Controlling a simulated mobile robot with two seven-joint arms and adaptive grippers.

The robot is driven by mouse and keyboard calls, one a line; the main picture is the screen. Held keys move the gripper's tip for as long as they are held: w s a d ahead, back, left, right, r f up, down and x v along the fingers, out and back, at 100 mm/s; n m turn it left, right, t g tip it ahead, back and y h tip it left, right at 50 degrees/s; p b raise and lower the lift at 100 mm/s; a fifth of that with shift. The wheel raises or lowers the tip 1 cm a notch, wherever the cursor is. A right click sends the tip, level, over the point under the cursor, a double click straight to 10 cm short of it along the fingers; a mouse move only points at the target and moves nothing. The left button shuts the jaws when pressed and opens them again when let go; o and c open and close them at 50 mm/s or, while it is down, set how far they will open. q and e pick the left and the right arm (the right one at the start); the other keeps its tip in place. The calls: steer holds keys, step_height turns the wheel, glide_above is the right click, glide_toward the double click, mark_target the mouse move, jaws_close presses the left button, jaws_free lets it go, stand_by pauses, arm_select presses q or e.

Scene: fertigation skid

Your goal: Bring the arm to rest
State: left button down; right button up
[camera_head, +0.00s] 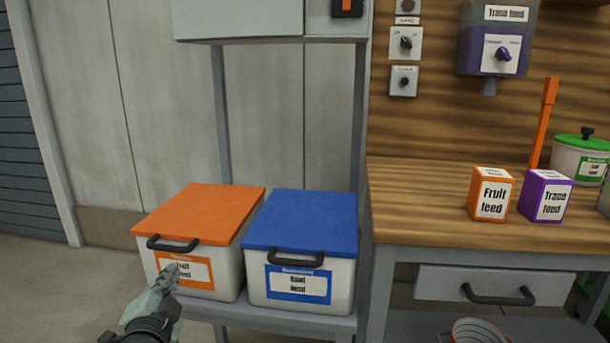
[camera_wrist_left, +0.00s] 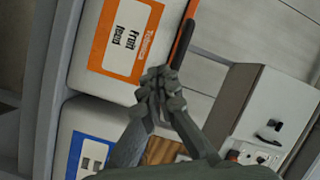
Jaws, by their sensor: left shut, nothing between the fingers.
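My left gripper (camera_head: 168,278) is shut and empty in the head view. It overlaps the lower left of the label on the orange-lidded bin (camera_head: 200,215); I cannot tell whether it touches the bin. In the left wrist view the closed fingertips (camera_wrist_left: 158,75) appear in front of the same bin (camera_wrist_left: 88,58), whose label reads "Fruit feed". My left arm enters from the bottom of the head view. My right gripper is not in either view.
A blue-lidded bin (camera_head: 303,225) stands right of the orange one on a grey shelf (camera_head: 270,318). The wooden bench (camera_head: 420,205) carries an orange box (camera_head: 490,194), a purple box (camera_head: 545,196) and a green-lidded pot (camera_head: 580,158). Open floor lies left of the bins.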

arm_select(q)
steer(key=s+a+f+n+g, duration=0.1)
steer(key=s+f+n+g, duration=0.15)
steer(key=s+f, duration=0.45)
steer(key=s+a+f+n+g, duration=0.1)
steer(key=s+f+n+g, duration=0.2)
steer(key=f, duration=0.8)
steer(key=s+d+f+n+g+h, duration=0.1)
steer(key=s+f+g, duration=0.3)
steer(key=s+f, duration=0.3)
steer(key=s+d+f+n+g, duration=0.1)
steer(key=s+f+g, duration=0.3)
steer(key=s, duration=0.9)
step_height(320, 180, down, 4)
steer(key=shift+r+h, duration=0.25)
steer(key=shift+h, duration=0.15)
steer(key=shift+n, duration=0.25)
